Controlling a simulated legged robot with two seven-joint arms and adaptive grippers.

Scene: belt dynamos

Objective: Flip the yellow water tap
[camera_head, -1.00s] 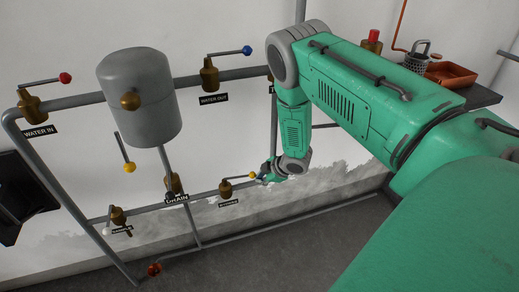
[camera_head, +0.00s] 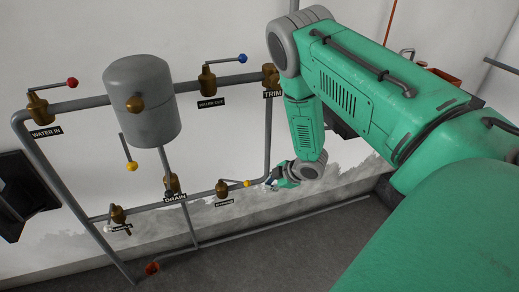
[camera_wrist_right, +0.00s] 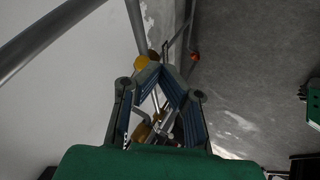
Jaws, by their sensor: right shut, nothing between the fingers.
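A yellow-knobbed tap lever (camera_head: 247,183) sits on a brass valve (camera_head: 222,188) on the lower pipe, pointing right. Another yellow knob (camera_head: 131,166) hangs on a lever below the grey tank. My right gripper (camera_head: 270,183) is shut and empty, just right of the lower yellow knob and apart from it. In the right wrist view, my fingertips (camera_wrist_right: 160,70) meet, with a yellow knob (camera_wrist_right: 142,62) just left of and beyond them. Brass valve parts (camera_wrist_right: 141,131) show between the fingers. My left gripper is not in view.
Red (camera_head: 72,83) and blue (camera_head: 242,58) knobbed levers sit on the upper pipe. The grey tank (camera_head: 145,100) stands left of my arm. A vertical pipe (camera_head: 268,130) runs close to my right gripper.

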